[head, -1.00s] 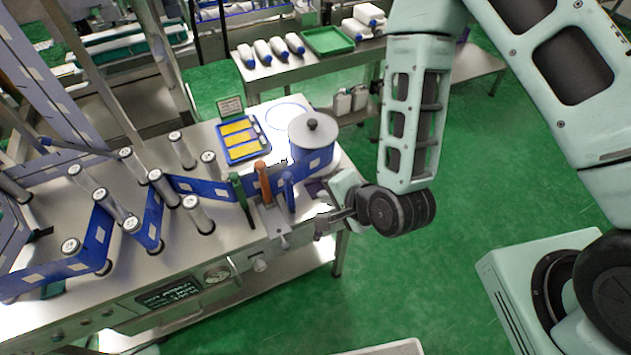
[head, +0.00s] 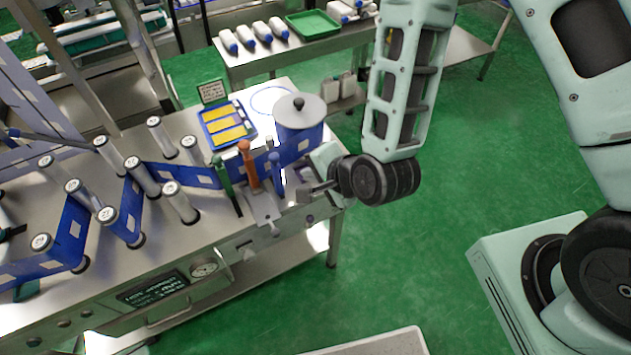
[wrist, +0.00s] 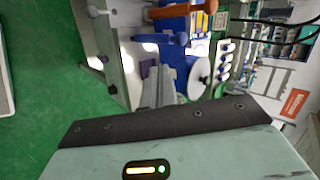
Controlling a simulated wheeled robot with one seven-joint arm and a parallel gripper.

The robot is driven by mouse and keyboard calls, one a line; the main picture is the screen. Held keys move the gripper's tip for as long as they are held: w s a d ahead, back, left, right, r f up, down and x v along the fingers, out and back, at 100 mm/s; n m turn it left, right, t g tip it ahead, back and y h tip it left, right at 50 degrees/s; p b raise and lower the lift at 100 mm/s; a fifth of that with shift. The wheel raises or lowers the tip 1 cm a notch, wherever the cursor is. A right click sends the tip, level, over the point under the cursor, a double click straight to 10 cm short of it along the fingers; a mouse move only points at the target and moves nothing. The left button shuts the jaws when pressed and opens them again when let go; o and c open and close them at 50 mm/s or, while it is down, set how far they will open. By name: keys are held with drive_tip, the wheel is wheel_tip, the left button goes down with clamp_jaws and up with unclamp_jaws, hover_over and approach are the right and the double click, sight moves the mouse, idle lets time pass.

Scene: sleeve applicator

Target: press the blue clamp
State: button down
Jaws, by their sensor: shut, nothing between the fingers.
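The blue clamp (head: 277,172) is an upright blue handle at the right end of the machine's clamp row. An orange handle (head: 248,165) and a green handle (head: 224,178) stand to its left. My gripper (head: 305,194) is shut and empty, just right of and slightly below the blue clamp, apart from it in the head view. In the wrist view the shut fingers (wrist: 158,86) point toward the machine, and the blue clamp (wrist: 160,38) lies ahead of them, with the orange handle (wrist: 182,10) beyond.
A spool with a grey lid (head: 300,110) stands behind the clamps. Several white rollers (head: 180,203) carry the blue web to the left. A tray of yellow labels (head: 226,124) sits at the back.

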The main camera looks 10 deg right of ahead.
drive_tip(key=w+a+f+p, duration=0.2)
drive_tip(key=w+a+f, duration=0.2)
drive_tip(key=w, duration=0.3)
drive_tip(key=shift+w+a+f+p, duration=0.3)
drive_tip(key=shift+w+a+f, duration=0.05)
drive_tip(key=shift+w+f, duration=0.05)
drive_tip(key=w+b, duration=0.1)
drive_tip(key=w, duration=0.1)
drive_tip(key=w+a+b, duration=0.1)
drive_tip(key=w, duration=0.1)
drive_tip(key=w+b, duration=0.1)
drive_tip(key=w, duration=0.1)
drive_tip(key=shift+w+a+r, duration=0.1)
drive_tip(key=shift+w+a, duration=0.05)
drive_tip(key=shift+a, duration=0.2)
